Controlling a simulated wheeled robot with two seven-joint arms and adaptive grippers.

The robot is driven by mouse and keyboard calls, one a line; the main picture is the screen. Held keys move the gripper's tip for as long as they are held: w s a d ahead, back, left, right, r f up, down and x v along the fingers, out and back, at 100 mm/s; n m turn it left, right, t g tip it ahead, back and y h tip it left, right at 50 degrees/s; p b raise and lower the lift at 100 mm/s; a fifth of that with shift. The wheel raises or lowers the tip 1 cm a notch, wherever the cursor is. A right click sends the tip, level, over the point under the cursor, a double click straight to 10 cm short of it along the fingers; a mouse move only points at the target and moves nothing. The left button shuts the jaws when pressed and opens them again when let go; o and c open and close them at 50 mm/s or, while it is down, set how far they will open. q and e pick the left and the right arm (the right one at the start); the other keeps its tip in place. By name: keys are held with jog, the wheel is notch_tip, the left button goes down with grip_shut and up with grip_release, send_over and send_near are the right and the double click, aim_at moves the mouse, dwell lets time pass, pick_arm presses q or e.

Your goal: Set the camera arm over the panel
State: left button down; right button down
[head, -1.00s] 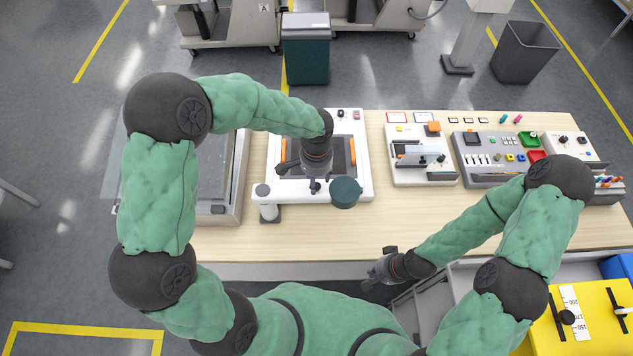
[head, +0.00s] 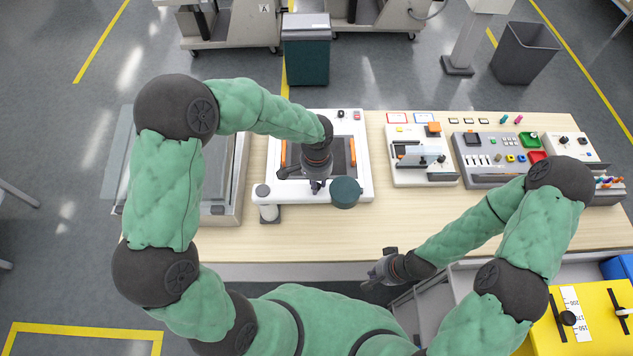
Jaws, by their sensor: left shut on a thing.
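The panel (head: 322,152) is a dark plate with orange side strips, set in a white frame on the wooden bench. My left wrist hides part of it. The camera arm has a post (head: 266,196) at the frame's front left and a round dark green head (head: 345,192) at its front edge. The stretch between them is partly hidden by my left gripper (head: 317,186), which points down and is shut on the arm just left of the head. My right gripper (head: 375,268) is at the bench's front edge, away from the panel; its finger opening is unclear.
A grey tray-like unit (head: 232,205) stands left of the frame. To the right are a white fixture (head: 421,175), a grey box with switches (head: 485,180) and another white unit (head: 570,140). The front middle of the bench (head: 320,240) is clear. A yellow panel (head: 590,335) is at lower right.

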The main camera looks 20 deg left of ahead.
pick_arm(q)
jog(key=shift+w+a+f+n+b, duration=0.1)
jog(key=shift+w+a+n+b, duration=0.1)
jog(key=shift+w+n+b, duration=0.4)
jog(key=w+a+n+b, duration=0.3)
jog(key=w+a+n, duration=0.5)
jog(key=w, duration=0.1)
jog(key=shift+a+n, duration=0.2)
jog(key=shift+n, duration=0.2)
jog(key=c, duration=1)
grip_release()
notch_tip(320, 180, up, 12)
jog(key=shift+r, duration=0.1)
